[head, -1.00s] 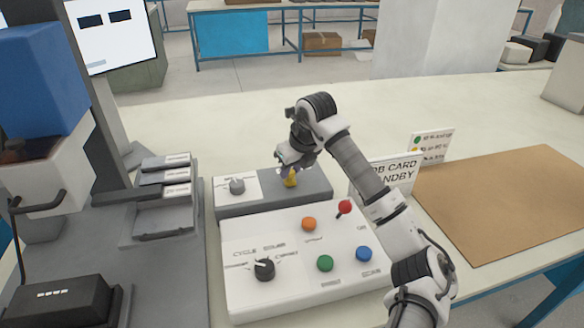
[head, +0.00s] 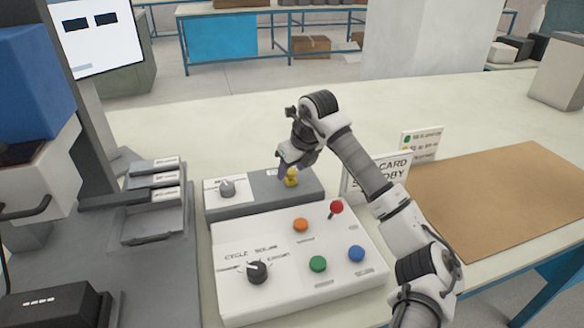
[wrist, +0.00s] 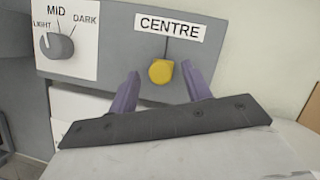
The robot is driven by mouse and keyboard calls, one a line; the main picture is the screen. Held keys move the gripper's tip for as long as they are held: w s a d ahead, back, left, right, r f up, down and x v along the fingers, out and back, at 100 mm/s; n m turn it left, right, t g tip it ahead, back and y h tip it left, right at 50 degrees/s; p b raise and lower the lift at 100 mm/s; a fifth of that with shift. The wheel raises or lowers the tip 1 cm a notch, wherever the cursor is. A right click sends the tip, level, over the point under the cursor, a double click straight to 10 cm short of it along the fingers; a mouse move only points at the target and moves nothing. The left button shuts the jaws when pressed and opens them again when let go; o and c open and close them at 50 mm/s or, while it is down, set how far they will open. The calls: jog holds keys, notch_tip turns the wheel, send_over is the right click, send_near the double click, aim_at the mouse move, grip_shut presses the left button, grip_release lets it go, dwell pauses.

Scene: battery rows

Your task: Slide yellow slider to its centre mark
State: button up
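The yellow slider (head: 291,177) is a knob on the grey panel behind the white control box. In the wrist view the yellow slider (wrist: 161,71) stands below the CENTRE label (wrist: 169,26), with a thin dark slot line running up from it toward the label. My gripper (head: 284,168) is just to the left of the slider in the head view. In the wrist view my gripper (wrist: 160,80) is open, with one purple finger on each side of the slider and a visible gap to each. The slider's exact position against its mark is hard to tell.
A LIGHT/MID/DARK dial (wrist: 59,45) is left of the slider. The white control box (head: 285,290) in front bears several buttons, a rotary knob and a red-tipped lever (head: 336,207). A standby card (head: 385,172) stands close to my arm. The table behind is clear.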

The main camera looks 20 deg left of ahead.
jog(key=b+v, duration=0.2)
jog(key=v, duration=1.1)
jog(key=shift+d+r, duration=0.2)
jog(key=shift+r, duration=0.15)
jog(key=shift+s, duration=0.1)
